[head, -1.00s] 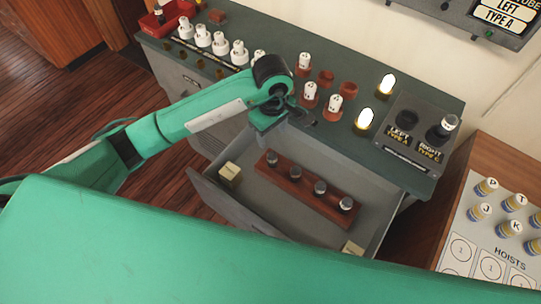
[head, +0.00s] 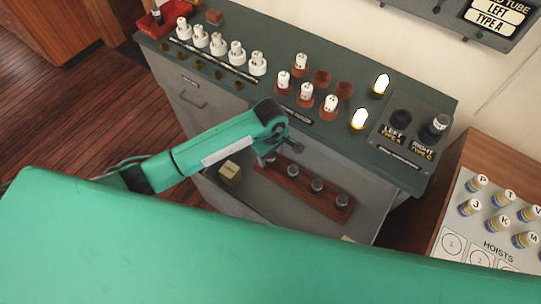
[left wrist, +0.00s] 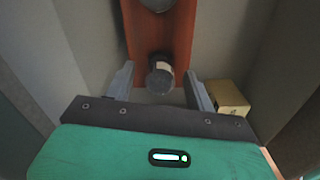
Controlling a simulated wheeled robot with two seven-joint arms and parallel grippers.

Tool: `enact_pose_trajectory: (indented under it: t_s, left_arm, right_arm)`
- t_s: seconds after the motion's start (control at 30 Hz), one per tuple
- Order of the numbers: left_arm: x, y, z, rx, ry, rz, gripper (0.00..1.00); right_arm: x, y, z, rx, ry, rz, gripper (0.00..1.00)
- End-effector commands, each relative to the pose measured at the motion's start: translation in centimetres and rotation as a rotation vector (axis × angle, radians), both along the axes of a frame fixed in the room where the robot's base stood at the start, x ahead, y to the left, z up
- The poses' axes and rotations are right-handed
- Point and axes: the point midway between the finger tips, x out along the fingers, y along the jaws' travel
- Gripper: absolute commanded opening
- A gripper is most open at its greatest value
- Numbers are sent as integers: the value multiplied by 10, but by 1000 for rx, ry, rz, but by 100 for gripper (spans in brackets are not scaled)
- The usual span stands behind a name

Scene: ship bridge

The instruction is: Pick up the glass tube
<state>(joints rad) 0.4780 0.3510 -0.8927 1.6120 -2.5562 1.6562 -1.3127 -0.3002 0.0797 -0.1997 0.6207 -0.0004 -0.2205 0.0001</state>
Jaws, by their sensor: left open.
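Several dark-bodied, grey-topped glass tubes stand in a row on a reddish-brown rack (head: 304,184) inside the open drawer. Three show clearly in the head view: one tube (head: 292,170), a middle tube (head: 317,185) and a right-end tube (head: 342,200). My left gripper (head: 264,157) points down at the rack's left end, its fingers partly hidden by the wrist. In the left wrist view, the left gripper (left wrist: 159,82) is open, its fingers on either side of the end tube (left wrist: 160,76). A gap shows on both sides. My right gripper is not in view.
The drawer also holds a cream block (head: 230,172). Above stands the cabinet top (head: 225,75) with white-capped tubes, a glowing lamp (head: 359,119), a second glowing lamp (head: 381,84) and a socket panel (head: 410,135). A hoists panel (head: 490,225) is at right.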

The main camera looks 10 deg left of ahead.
Motion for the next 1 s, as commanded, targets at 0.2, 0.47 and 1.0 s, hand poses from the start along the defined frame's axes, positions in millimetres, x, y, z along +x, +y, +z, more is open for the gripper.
enact_pose_trajectory:
  t_s: [0.2,0.47,1.0]
  left_arm:
    - [0,0,-16,0,0,0,55]
    - [0,1,-17,0,-1,0,41]
    - [1,1,-15,0,-2,0,7]
  right_arm:
    - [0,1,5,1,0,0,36]
    - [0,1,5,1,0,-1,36]
    - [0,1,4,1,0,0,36]
